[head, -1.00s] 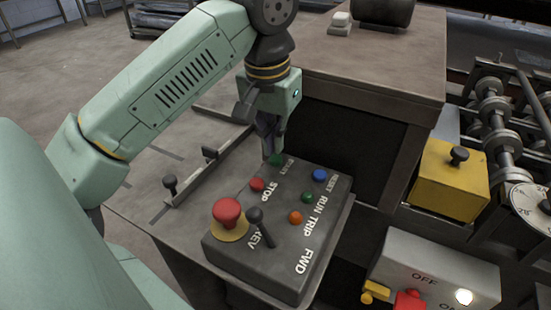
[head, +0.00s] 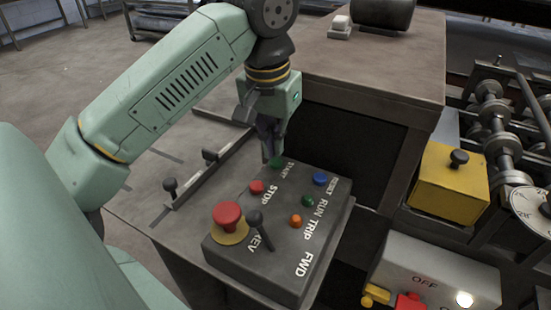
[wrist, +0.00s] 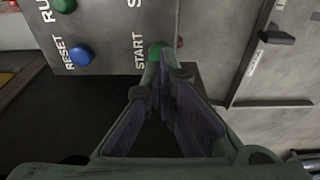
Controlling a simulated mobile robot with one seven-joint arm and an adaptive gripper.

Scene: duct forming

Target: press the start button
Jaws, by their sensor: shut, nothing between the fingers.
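The green start button (head: 276,162) is at the far edge of the dark control box (head: 262,270), beside the START label. My gripper (head: 270,158) is shut and empty, pointing down, with its fingertips at the start button. In the wrist view the start button (wrist: 156,50) shows just beyond my closed fingertips (wrist: 160,75), partly hidden by them. I cannot tell whether the tips touch it.
On the same box are a red stop button (head: 257,187), a blue reset button (head: 320,178), a large red mushroom button (head: 227,214) and a black lever (head: 261,228). A yellow box (head: 446,178) stands to the right.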

